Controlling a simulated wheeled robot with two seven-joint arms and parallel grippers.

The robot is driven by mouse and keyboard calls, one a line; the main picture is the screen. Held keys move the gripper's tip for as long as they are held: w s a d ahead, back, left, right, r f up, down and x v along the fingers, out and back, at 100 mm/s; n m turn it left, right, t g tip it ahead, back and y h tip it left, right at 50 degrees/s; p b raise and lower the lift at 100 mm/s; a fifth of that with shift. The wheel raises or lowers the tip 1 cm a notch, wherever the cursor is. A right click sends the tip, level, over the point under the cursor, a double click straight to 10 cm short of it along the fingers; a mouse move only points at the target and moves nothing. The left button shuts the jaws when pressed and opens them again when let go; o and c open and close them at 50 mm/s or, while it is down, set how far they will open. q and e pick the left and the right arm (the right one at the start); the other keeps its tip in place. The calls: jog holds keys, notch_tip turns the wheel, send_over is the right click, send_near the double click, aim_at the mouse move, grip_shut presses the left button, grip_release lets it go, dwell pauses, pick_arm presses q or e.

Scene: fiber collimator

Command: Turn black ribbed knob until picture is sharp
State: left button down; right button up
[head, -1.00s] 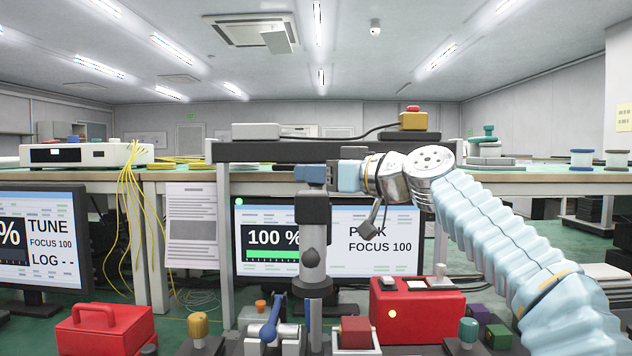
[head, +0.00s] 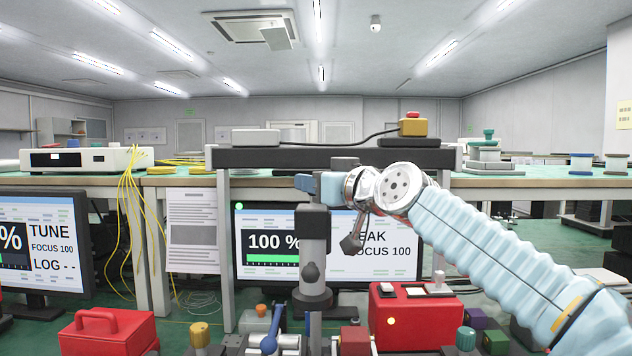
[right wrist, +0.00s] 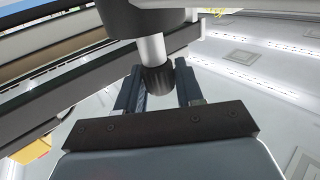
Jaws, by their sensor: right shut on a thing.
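The black ribbed knob (right wrist: 158,80) sits at the end of a pale shaft in the right wrist view, between the two dark fingers of my right gripper (right wrist: 158,86). The gripper is shut on it. In the head view my right gripper (head: 303,183) reaches in from the right, close above the dark top of a grey upright post (head: 313,220); I cannot make out the knob there. The monitor (head: 330,270) behind shows a green bar, "100 %", a partly covered word ending in "EAK", and "FOCUS 100". My left gripper is out of view.
A second monitor (head: 45,280) at left reads "TUNE", "FOCUS 100" and "LOG --". Red boxes stand at left (head: 105,335) and right (head: 420,318) of the post. A shelf (head: 250,157) lies behind my gripper. Yellow fibres (head: 130,190) hang at left.

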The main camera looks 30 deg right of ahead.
jog(key=o, duration=0.9)
jog(key=s+b, duration=0.1)
jog(key=s, duration=0.3)
jog(key=s+d+b, duration=0.1)
jog(key=s, duration=0.4)
jog(key=s+b, duration=0.1)
jog(key=s, duration=0.3)
jog(key=shift+s+d+b, duration=0.2)
jog(key=shift+s+b, duration=0.15)
jog(key=shift+s, duration=0.05)
